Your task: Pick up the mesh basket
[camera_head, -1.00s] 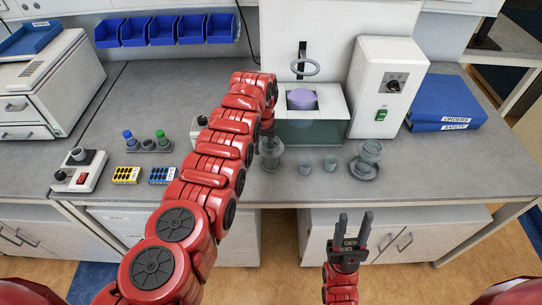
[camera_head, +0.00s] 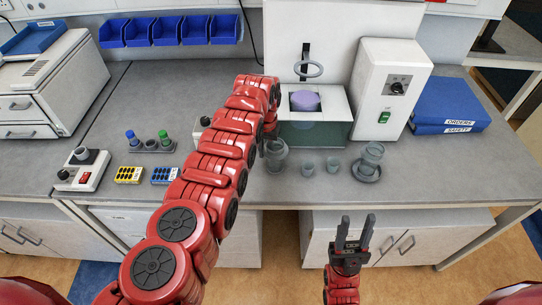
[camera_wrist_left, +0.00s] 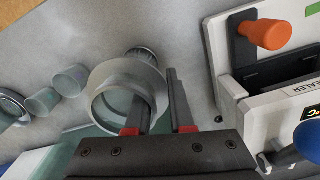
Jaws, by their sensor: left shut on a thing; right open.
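The mesh basket (camera_head: 276,158), a grey round cup-like vessel with a wide rim, is on the counter in front of the test machine; its mesh is too small to make out. In the left wrist view it (camera_wrist_left: 107,82) shows its open mouth and a ribbed part behind. My left gripper (camera_wrist_left: 157,90) is shut on its wall, one finger inside the rim and one outside. In the head view my left gripper (camera_head: 267,141) is partly hidden by its own arm. I cannot tell if the basket is lifted. My right gripper (camera_head: 355,233) is open and empty in front of the counter.
Two small beakers (camera_head: 308,169) (camera_head: 334,165) and a vessel on a dish (camera_head: 368,168) stand right of the basket. Behind is the machine with a purple disc (camera_head: 305,100) and a white control box (camera_head: 392,85). Tube racks (camera_head: 129,174) are at left. The front counter between is clear.

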